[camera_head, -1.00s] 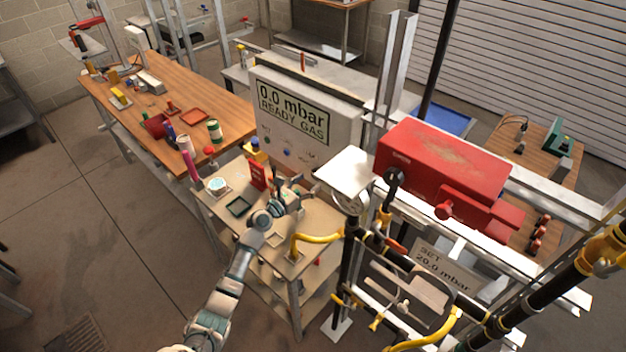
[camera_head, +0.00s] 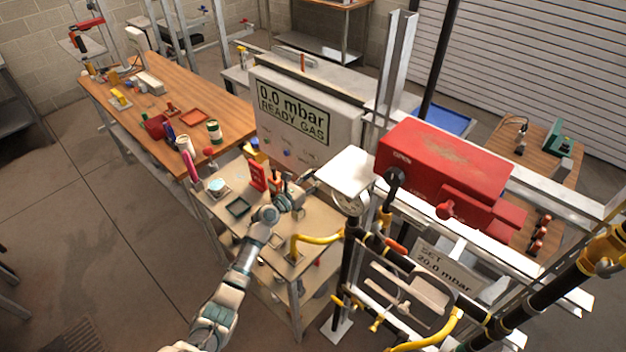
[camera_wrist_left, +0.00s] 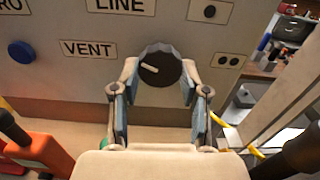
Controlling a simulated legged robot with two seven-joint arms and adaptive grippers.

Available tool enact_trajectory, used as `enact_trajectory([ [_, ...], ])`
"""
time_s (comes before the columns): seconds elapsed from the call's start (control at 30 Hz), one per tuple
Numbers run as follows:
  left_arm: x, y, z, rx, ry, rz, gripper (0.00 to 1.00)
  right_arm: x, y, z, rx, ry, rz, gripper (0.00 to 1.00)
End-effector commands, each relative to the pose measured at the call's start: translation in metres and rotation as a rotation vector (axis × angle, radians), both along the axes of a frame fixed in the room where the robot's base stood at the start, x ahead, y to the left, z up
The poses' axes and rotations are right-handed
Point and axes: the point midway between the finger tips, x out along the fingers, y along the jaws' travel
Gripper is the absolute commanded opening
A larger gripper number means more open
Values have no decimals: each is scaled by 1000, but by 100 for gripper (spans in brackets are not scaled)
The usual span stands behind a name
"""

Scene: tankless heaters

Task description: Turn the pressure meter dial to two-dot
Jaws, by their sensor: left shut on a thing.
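The dial is a dark faceted knob (camera_wrist_left: 160,65) on the meter's pale front panel, with a white pointer mark on its face toward the left. In the left wrist view my left gripper (camera_wrist_left: 160,82) has a finger on each side of the knob and is shut on it. Label plates reading LINE (camera_wrist_left: 120,5) and VENT (camera_wrist_left: 88,49) are to its left.
A blue button (camera_wrist_left: 21,51) is left of VENT. A red box (camera_head: 258,174) and a dark green tray (camera_head: 238,207) are on the small table below. A yellow pipe (camera_head: 318,238) and a red unit (camera_head: 440,165) stand to the right. A sign reads SET 20.0 mbar (camera_head: 446,270).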

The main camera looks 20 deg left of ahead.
Motion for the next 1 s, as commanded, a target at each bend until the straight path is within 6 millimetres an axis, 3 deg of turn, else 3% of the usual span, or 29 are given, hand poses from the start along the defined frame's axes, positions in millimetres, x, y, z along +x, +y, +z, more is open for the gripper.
enact_trajectory([
  [0.37, 0, 1, -1, 144, -61, 2, 10, -1, 0, -5, 0, 1, 1, 40],
  [1.0, 0, 2, -2, 693, -287, -1, 10, -3, -1, -27, -1, 4, 1, 40],
])
